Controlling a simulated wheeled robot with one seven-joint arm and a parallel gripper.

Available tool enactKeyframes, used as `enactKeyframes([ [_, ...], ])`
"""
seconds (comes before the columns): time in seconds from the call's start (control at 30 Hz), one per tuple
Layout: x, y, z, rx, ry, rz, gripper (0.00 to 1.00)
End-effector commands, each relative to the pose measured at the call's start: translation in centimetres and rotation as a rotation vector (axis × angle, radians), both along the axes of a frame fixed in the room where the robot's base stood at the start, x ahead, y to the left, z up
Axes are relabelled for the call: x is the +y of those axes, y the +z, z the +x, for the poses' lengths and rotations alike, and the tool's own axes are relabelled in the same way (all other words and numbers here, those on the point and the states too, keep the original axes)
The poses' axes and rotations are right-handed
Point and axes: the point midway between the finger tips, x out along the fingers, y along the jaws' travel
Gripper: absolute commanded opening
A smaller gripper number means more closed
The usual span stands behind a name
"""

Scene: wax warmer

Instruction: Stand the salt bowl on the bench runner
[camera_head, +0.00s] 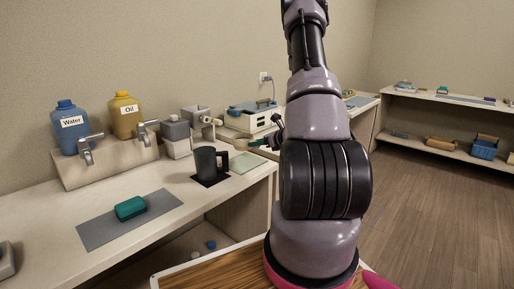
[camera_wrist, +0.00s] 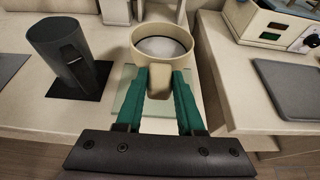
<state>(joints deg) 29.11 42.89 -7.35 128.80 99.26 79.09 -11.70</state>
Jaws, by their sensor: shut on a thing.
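The salt bowl (camera_wrist: 141,39) is a beige round bowl with white salt inside, upright at the top middle of the wrist view. My gripper (camera_wrist: 160,76) has green fingers shut on the bowl's beige handle, which points toward me. A pale green mat (camera_wrist: 127,104) lies beneath and beside the bowl; whether the bowl touches it is unclear.
A dark mug (camera_head: 205,163) stands on a black pad left of the bowl. A green block (camera_head: 130,208) rests on a long grey mat (camera_head: 97,231). Water (camera_head: 70,130) and oil (camera_head: 125,116) jugs stand behind. A cream appliance (camera_head: 250,121) stands beyond the gap between counters.

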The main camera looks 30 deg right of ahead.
Motion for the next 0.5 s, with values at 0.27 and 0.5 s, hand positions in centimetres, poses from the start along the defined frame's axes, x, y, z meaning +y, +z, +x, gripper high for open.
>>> enactKeyframes([
  [0.27, -0.04, 0.13, 0.12, -0.002, -0.001, 0.0, 0.0],
  [0.5, -0.04, -0.38, 0.11, -0.001, -0.002, 0.002, 0.0],
])
